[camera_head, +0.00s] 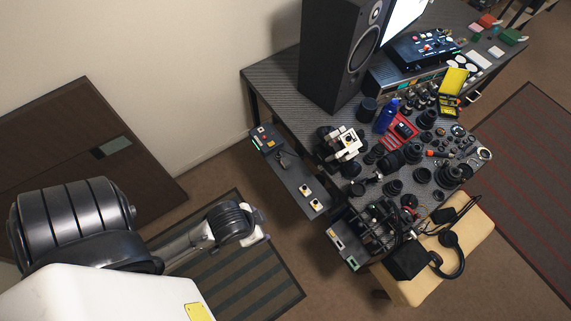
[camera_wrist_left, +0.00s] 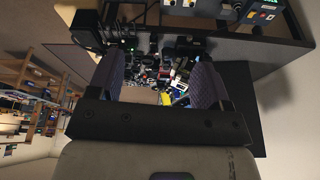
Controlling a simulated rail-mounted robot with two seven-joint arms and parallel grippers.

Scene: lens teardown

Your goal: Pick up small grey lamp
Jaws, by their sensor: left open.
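I cannot pick out a small grey lamp for certain in either view. It may be among the crowded dark parts on the workbench (camera_head: 275,75). My left gripper (camera_wrist_left: 160,88) shows in the left wrist view with its two dark fingers spread wide and nothing between them. The cluttered bench top lies well beyond the fingertips. In the head view my left arm comes in at the lower left, apart from the bench, and its fingers are not clearly seen. My right gripper is in neither view.
A tall black speaker (camera_head: 341,50) stands at the back of the bench. Lens parts, a blue bottle (camera_head: 387,115) and a red case (camera_head: 402,130) crowd the top. Headphones (camera_head: 452,256) lie on a tan seat (camera_head: 408,289) in front.

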